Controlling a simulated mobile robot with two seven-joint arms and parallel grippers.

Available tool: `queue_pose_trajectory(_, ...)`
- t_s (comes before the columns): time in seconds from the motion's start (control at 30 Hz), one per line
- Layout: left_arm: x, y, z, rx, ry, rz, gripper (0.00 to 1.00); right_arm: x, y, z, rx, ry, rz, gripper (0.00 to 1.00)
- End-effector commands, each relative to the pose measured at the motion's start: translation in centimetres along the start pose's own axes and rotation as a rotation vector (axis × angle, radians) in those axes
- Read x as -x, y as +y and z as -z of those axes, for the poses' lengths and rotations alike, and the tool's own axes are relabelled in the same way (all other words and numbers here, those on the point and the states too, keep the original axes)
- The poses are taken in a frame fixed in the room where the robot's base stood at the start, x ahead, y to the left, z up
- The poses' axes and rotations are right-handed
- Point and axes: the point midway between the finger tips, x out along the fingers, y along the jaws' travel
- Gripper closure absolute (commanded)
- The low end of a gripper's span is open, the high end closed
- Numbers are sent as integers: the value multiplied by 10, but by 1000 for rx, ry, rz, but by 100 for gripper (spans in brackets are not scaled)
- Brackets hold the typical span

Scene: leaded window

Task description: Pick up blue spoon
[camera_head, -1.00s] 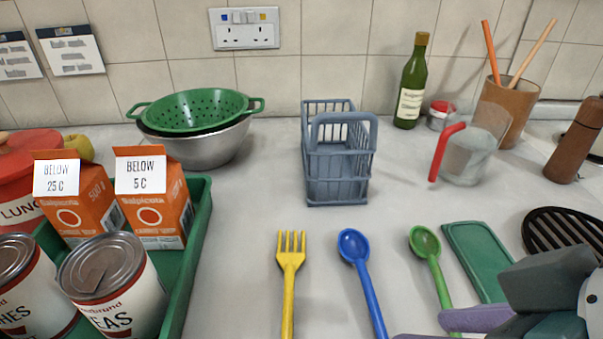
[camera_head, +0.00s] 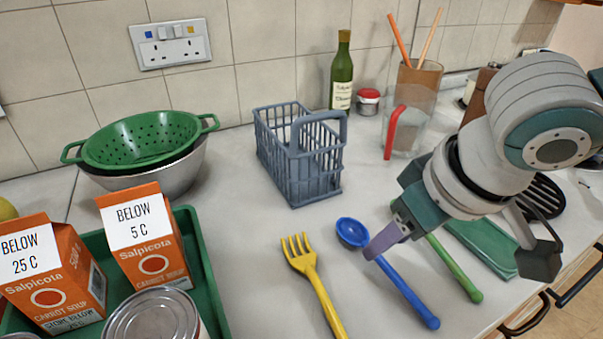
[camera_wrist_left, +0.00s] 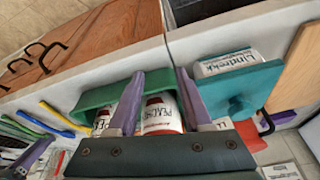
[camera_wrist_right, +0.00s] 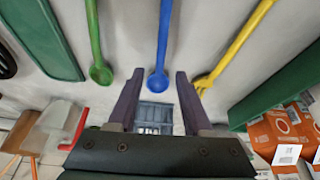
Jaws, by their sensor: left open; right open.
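The blue spoon (camera_head: 405,288) lies flat on the worktop, bowl toward the back, between the yellow fork (camera_head: 316,284) and the green spoon (camera_head: 455,267). My right gripper (camera_head: 382,238) is above the blue spoon near its bowl, and one purple finger covers part of its neck. In the right wrist view the fingers of my right gripper (camera_wrist_right: 160,82) are open and the blue spoon's bowl (camera_wrist_right: 158,82) appears between them, with nothing held. Contact cannot be told. My left gripper (camera_wrist_left: 158,82) is open and empty, with soup cans (camera_wrist_left: 160,115) showing between and beyond its fingers.
A grey-blue basket (camera_head: 318,185) stands behind the cutlery. A green tray (camera_head: 208,282) with cartons and a can is at left. A colander (camera_head: 140,138) rests in a steel bowl.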

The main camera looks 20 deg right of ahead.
Motion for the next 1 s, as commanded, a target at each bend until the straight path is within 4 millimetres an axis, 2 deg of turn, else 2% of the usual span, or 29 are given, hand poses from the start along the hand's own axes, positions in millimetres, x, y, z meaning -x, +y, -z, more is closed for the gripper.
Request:
queue_pose_trajectory(0.23,-7,0,-2,-1,-1,2,50,-36,1,2,1,1,-1,50)
queue_pose_trajectory(0.53,-7,-3,-3,-8,-2,8,50,-40,1,2,3,1,-1,50)
queue_pose_trajectory(1.0,-7,-3,-3,-9,-1,10,50,-40,1,2,3,1,0,100)
